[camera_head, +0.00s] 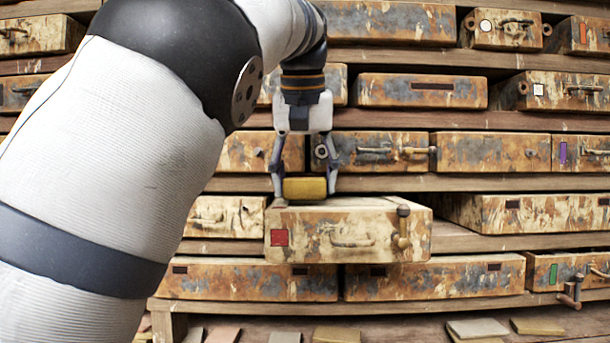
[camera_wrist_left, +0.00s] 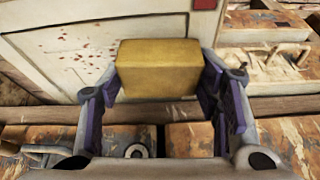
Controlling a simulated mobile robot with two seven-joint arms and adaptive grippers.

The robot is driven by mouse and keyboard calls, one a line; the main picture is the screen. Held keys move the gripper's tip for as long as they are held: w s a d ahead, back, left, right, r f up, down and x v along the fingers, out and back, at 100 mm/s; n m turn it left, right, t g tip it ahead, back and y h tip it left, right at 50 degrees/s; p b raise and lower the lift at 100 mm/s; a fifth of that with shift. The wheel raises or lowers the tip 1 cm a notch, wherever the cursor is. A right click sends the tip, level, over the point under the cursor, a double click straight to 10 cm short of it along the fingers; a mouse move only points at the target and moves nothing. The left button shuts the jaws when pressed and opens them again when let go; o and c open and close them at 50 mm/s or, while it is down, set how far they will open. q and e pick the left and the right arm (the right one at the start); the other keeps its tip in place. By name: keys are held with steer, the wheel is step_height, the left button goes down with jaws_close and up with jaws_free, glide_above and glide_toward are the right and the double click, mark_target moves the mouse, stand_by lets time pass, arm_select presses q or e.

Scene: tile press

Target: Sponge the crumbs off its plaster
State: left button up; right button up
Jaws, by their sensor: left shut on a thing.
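My left gripper (camera_head: 305,186) is shut on a yellow sponge (camera_head: 304,189), one finger on each side of it. The sponge also shows between the fingers in the left wrist view (camera_wrist_left: 158,68). It is over the left part of a stained mould box (camera_head: 345,240) with a red square, a handle and a clamp on its front. Whether the sponge touches the box top is hard to tell. In the left wrist view, the pale plaster (camera_wrist_left: 40,58) has reddish crumbs (camera_wrist_left: 85,55) scattered left of the sponge. Part of the plaster is hidden behind the sponge. My right gripper is out of view.
The red-marked box juts forward from a wooden shelf (camera_head: 480,240). Similar boxes fill the shelves around it, including a purple-marked one (camera_head: 580,153) and a green-marked one (camera_head: 565,270). A shelf edge lies close behind the gripper. Loose tiles (camera_head: 477,328) lie at the bottom.

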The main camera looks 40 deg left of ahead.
arm_select(q)
steer(key=shift+f, duration=0.35)
